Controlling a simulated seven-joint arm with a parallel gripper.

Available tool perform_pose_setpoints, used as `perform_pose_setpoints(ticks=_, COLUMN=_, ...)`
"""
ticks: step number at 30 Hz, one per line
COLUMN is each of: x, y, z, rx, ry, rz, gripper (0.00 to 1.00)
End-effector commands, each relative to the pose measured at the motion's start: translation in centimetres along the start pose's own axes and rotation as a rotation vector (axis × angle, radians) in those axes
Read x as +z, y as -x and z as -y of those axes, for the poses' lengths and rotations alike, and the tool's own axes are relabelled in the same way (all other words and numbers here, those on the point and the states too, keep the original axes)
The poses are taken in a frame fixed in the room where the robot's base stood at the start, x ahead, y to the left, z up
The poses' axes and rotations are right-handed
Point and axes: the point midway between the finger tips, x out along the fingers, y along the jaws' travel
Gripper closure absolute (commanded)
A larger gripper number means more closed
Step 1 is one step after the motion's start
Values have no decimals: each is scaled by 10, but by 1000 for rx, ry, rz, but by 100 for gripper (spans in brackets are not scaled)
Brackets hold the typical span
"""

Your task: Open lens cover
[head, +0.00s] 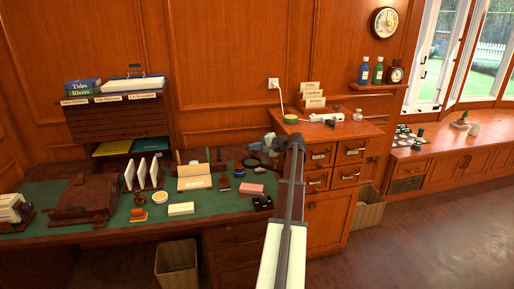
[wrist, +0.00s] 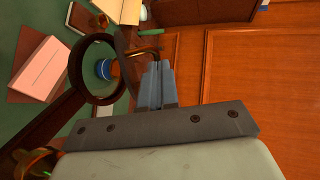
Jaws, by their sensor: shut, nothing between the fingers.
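A magnifying glass with a dark round rim (wrist: 73,88) fills the left of the wrist view. A small dark round glass (head: 253,162) on the desk in the head view looks like the same one. The desk shows through its ring, so I see no cover over the glass; I cannot make out a separate lens cover. My gripper (wrist: 160,66) is shut and empty, its blue-grey fingers together just right of the rim. A brown curved bar (wrist: 145,48) lies close to the fingertips; I cannot tell whether they touch. In the head view my arm partly hides this area.
A drawer cabinet (head: 329,209) stands close on the right. A wooden panel wall (wrist: 250,75) fills the right of the wrist view.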

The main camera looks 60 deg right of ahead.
Motion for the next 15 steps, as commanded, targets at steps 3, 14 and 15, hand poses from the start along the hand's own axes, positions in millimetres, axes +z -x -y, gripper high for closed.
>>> perform_pose_setpoints(ticks=3, x=0, y=0, z=0, rx=0, ry=0, rz=0, gripper=100)
perform_pose_setpoints(ticks=14, x=0, y=-2, z=6, rx=44, ry=1, rz=0, gripper=100)
perform_pose_setpoints(ticks=15, x=0, y=-2, z=6, rx=51, ry=1, rz=0, gripper=100)
